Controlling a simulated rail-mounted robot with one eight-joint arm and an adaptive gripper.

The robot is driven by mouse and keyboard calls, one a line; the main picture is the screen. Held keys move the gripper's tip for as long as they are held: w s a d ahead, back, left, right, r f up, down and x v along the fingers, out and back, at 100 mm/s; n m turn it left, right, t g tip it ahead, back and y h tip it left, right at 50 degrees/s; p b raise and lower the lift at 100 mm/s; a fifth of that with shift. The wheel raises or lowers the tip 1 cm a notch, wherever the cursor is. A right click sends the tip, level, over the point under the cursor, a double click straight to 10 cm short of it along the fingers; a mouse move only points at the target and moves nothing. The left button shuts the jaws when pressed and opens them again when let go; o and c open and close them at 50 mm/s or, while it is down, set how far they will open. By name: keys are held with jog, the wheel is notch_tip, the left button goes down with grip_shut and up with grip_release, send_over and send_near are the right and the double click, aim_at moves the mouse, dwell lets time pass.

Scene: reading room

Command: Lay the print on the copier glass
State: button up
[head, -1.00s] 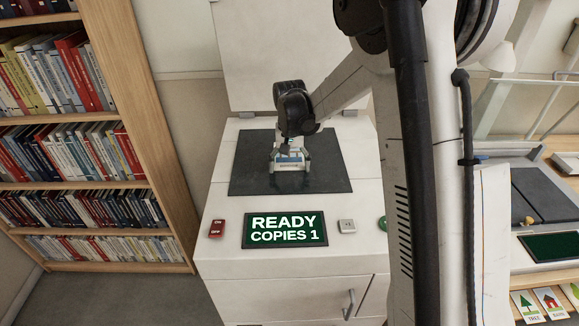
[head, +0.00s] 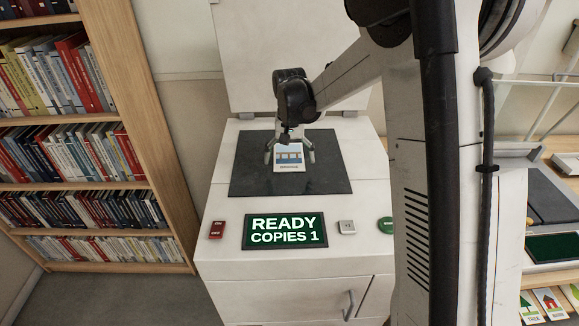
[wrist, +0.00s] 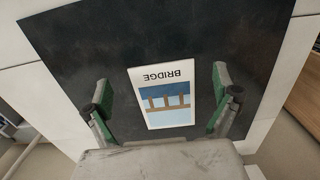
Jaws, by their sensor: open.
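The print (head: 289,157), a small white card with a blue bridge picture, lies on the dark copier glass (head: 325,178), near its middle. In the wrist view the print (wrist: 165,96) shows the word BRIDGE, upside down there. My gripper (head: 290,152) is over the glass at the print. In the wrist view my gripper (wrist: 164,104) is open, its green-padded fingers apart on either side of the print, with gaps between them and the card. The copier lid (head: 290,60) stands raised behind the glass.
The copier's front panel has a red ON/OFF switch (head: 217,229), a display (head: 285,231) reading READY COPIES 1, a small grey button (head: 346,227) and a green button (head: 386,225). A bookshelf (head: 150,130) stands at left. Other picture cards (head: 548,300) are at lower right.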

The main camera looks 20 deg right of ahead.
notch_tip(320, 180, up, 9)
jog(key=s+r+n+t, duration=0.1)
jog(key=s+r+t, duration=0.5)
jog(key=s, duration=1)
jog(key=s+f+n+t, duration=0.1)
jog(key=s, duration=1.4)
jog(key=shift+d+n, duration=0.3)
jog(key=shift+d, duration=0.05)
jog(key=shift+f, duration=0.15)
jog(key=shift+f+b, duration=0.8)
jog(key=shift+b, duration=0.1)
